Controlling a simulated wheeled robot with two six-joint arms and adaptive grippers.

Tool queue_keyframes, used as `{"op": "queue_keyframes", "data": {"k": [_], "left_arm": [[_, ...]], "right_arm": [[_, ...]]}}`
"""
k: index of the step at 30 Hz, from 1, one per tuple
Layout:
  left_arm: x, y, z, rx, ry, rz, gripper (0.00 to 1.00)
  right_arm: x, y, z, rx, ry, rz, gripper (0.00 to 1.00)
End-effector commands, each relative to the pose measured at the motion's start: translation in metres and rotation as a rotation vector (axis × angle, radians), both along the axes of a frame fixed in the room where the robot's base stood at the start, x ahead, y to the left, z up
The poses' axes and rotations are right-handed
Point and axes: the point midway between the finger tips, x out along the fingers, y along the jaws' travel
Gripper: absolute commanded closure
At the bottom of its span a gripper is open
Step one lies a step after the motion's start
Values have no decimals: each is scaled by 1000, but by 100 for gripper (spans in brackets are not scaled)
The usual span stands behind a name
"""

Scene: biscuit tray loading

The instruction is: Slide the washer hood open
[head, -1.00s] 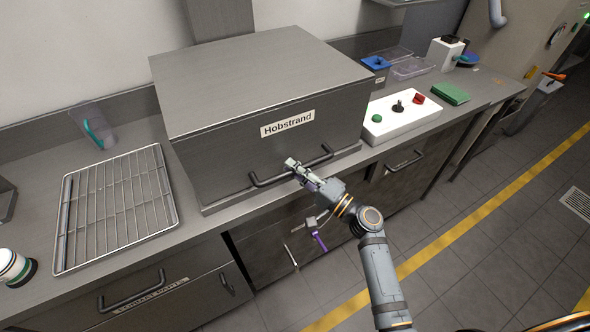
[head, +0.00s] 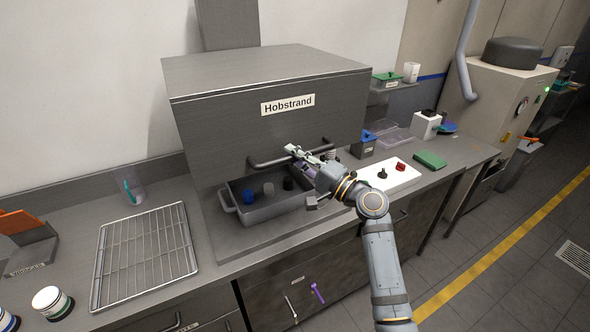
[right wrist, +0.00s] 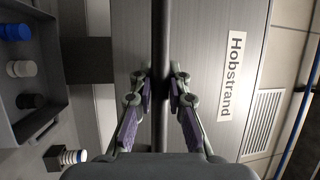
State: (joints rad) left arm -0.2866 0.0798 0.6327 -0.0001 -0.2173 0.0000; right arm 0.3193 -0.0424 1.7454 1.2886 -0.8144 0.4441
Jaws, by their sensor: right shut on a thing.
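The washer hood (head: 220,125) is a grey metal box with a "Hobstrand" label, and it stands raised above the counter. Its dark bar handle (head: 270,162) runs along the lower front. My right gripper (head: 296,152) is shut on the handle; the right wrist view shows the bar (right wrist: 161,60) between the two purple-padded fingers (right wrist: 160,92). Under the raised hood a grey tub (head: 262,212) shows, with a blue, a whitish and a black item in it. The tub also shows in the right wrist view (right wrist: 50,105). My left gripper is not in view.
A wire rack (head: 145,258) lies on the counter to the left. A white control box (head: 395,180) with a black knob and red button stands to the right, partly behind my arm. White jars (head: 50,302) stand at the front left.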

Motion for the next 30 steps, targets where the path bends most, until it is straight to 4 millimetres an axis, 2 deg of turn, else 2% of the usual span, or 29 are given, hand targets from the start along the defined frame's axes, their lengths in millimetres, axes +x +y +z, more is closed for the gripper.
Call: {"op": "queue_keyframes", "data": {"k": [1, 9, 24, 25, 30], "left_arm": [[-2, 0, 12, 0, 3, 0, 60], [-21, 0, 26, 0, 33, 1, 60], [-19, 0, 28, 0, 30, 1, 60], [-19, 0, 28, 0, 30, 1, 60], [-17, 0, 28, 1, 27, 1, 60]], "right_arm": [[0, 0, 19, 1, -5, -1, 100], [0, 0, 48, 2, -3, -1, 100], [0, 0, 52, 1, -3, -2, 100], [0, 0, 52, 1, -3, -2, 81], [0, 0, 51, 1, -2, -2, 61]]}}
